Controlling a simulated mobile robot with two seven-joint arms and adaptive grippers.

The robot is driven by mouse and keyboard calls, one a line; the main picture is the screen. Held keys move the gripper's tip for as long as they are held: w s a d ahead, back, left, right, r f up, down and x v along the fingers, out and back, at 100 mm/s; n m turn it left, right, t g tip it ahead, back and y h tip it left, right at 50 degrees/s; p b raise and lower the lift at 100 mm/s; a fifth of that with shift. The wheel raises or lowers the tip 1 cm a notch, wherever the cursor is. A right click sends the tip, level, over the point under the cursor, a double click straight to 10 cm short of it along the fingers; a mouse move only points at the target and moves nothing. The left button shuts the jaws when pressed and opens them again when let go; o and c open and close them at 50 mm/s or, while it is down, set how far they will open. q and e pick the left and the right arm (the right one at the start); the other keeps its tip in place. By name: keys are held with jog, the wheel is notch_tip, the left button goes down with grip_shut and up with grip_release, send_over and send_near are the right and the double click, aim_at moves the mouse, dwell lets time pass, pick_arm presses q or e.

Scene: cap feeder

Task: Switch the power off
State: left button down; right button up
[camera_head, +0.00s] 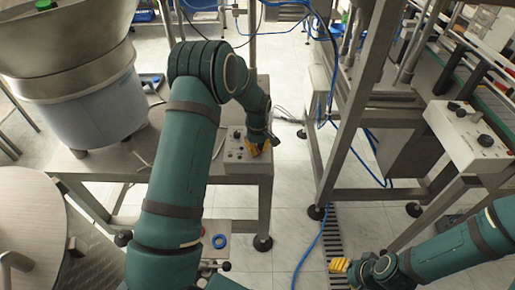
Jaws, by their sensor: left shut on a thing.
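A grey control box (233,157) with small dark knobs and buttons sits on the metal table, left of centre. My right gripper (340,265) hangs low at the bottom right, far from the box, over the floor. Its yellow fingers point left, and I cannot tell whether they are open.
A large steel feeder bowl (65,45) stands at the left on the metal table (120,160). A second control box (470,135) with dark knobs is at the right. A steel frame (350,120) with blue cables stands between. A floor drain grate (335,235) runs below.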

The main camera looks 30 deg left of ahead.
aim_at(258, 149)
pick_arm(q)
jog(key=shift+s+f, duration=0.1)
jog(key=c, duration=1.1)
grip_release()
jog(key=shift+o, duration=0.2)
notch_tip(258, 149, up, 12)
